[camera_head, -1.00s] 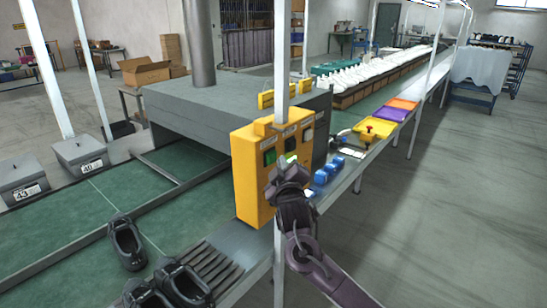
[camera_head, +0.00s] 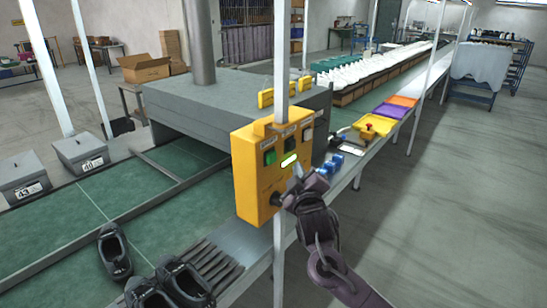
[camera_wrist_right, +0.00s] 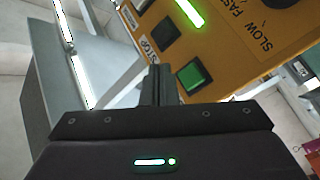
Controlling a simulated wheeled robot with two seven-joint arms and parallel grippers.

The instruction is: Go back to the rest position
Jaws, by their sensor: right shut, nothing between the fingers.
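My right gripper (camera_head: 299,180) is in front of the yellow control box (camera_head: 258,178), near its right lower side. In the right wrist view its dark fingers (camera_wrist_right: 155,85) are together and empty. They point toward the box, near a green button (camera_wrist_right: 194,76) and a black button labelled STOP (camera_wrist_right: 161,34). I cannot tell the exact gap to the panel. A bright green light bar (camera_head: 289,160) shows on the box and also in the right wrist view (camera_wrist_right: 190,12). My left gripper is not in view.
A grey post (camera_head: 280,240) stands against the control box, close to my right arm. Black shoes (camera_head: 115,252) lie on the green belt (camera_head: 70,232) at left. Blue items (camera_head: 333,165) and a yellow tray (camera_head: 375,125) are beyond the gripper. The floor at right is clear.

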